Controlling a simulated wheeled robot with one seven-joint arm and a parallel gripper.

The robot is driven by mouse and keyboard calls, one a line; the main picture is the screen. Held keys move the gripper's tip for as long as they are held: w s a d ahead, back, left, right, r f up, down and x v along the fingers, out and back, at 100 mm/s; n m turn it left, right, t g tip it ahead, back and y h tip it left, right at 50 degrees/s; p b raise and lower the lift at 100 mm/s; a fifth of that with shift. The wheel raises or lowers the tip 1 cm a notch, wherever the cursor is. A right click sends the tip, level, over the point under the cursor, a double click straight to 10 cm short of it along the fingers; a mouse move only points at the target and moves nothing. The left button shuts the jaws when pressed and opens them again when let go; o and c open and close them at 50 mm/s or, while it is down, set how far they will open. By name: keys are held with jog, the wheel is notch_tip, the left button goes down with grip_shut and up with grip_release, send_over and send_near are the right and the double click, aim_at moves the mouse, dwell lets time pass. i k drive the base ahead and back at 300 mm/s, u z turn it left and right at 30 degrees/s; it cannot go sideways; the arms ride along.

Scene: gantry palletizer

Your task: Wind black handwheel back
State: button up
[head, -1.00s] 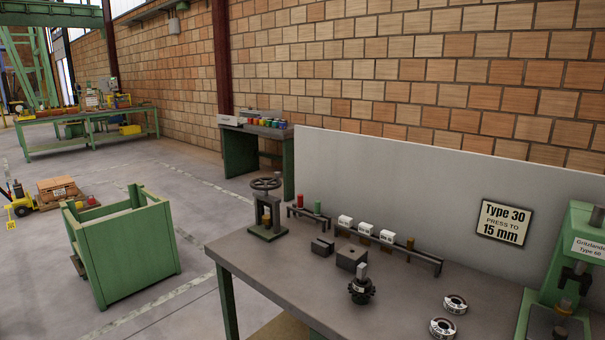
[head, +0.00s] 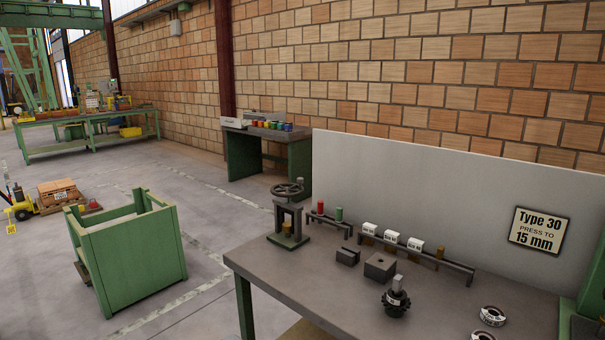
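The black handwheel (head: 287,189) sits on top of a small screw press (head: 289,222) at the left back corner of the grey workbench (head: 335,285). A brass-coloured piece (head: 287,228) shows low inside the press frame. The wheel lies flat and nothing touches it. My gripper is not in the head view.
On the bench are two dark blocks (head: 380,266), a rack with white labelled pieces (head: 415,250), a dark gear-like part (head: 396,300) and two ring-shaped parts (head: 492,316). A green open bin (head: 130,260) stands on the floor to the left. Clear floor lies between bin and bench.

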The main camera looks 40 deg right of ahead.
aim_at(287, 195)
jog(key=i, duration=1.55)
